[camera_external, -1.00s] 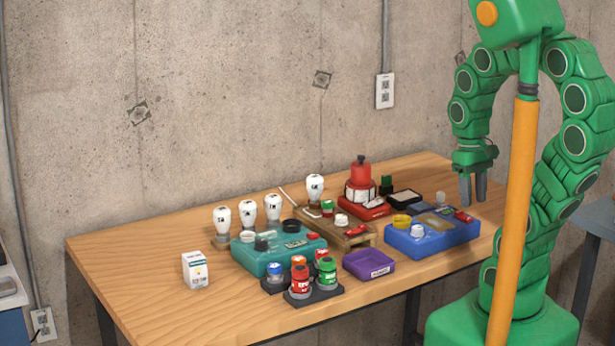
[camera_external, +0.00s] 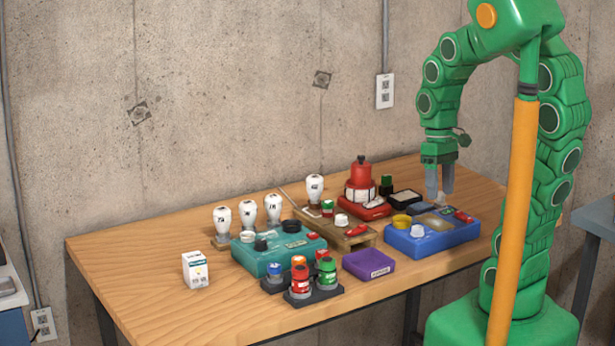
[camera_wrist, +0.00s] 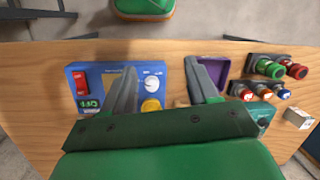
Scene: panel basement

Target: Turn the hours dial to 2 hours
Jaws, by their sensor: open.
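A blue box (camera_external: 432,241) stands at the right end of the table. It carries a white dial (camera_external: 417,230) with small marks around it, too small to read; the dial also shows in the wrist view (camera_wrist: 152,83). I cannot read any hours label. A yellow round knob (camera_external: 401,221) sits beside the white dial. My gripper (camera_external: 440,196) is open and empty, pointing down above the back right part of the blue box. In the wrist view the white dial shows between the fingers (camera_wrist: 160,64), apart from both.
The blue box also has a red switch (camera_wrist: 80,82) and a green display (camera_wrist: 88,103). A purple tray (camera_external: 368,267), a teal box (camera_external: 278,257), a wooden board with parts (camera_external: 345,233) and a red device (camera_external: 361,192) stand nearby. The table's left side is mostly clear.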

